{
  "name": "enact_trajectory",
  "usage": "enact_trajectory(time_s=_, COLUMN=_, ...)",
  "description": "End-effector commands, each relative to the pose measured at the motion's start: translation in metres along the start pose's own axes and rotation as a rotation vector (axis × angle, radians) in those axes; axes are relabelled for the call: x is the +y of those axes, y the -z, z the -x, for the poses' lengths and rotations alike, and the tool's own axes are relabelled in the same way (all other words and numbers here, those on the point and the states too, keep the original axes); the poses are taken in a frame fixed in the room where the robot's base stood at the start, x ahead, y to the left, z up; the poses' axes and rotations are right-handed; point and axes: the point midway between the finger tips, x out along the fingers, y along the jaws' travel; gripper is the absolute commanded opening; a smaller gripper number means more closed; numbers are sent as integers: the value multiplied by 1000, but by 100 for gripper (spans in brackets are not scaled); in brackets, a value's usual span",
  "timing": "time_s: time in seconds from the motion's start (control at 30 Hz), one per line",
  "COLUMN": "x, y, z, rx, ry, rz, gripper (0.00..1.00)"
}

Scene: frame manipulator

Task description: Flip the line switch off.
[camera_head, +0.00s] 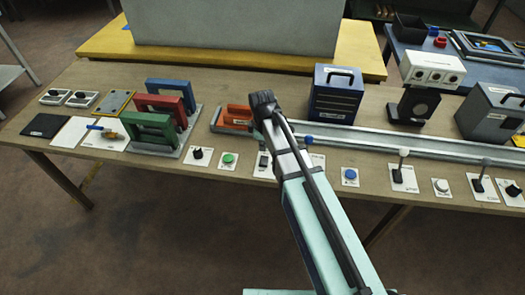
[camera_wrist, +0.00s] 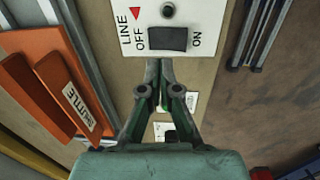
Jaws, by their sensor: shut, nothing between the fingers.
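The line switch (camera_wrist: 168,38) is a dark rocker on a white plate marked LINE, OFF and ON, at the top of the wrist view. OFF is on its left and ON on its right. I cannot tell which side is pressed. In the head view the line switch (camera_head: 263,161) is at the table's front, beside my arm. My gripper (camera_wrist: 166,64) is shut and empty, its tips just below the rocker in the wrist view; I cannot tell whether they touch the plate. In the head view my arm hides the gripper.
An orange shuttle (camera_wrist: 62,90) is left of the gripper and also shows in the head view (camera_head: 235,117). A green button (camera_head: 228,158) and a black knob (camera_head: 197,153) sit left of the switch. A metal rail (camera_head: 380,139) runs behind the controls; a blue box (camera_head: 335,95) stands beyond.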

Motion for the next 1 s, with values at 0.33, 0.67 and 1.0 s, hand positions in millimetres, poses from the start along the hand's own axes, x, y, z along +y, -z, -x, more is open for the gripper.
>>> enact_trajectory(time_s=0.33, x=13, y=0, z=51, rx=1, ry=-2, rz=0, gripper=0)
enact_trajectory(time_s=0.67, x=18, y=0, z=80, rx=0, ry=0, rz=1, gripper=0)
enact_trajectory(time_s=1.0, x=18, y=0, z=82, rx=0, ry=1, rz=1, gripper=0)
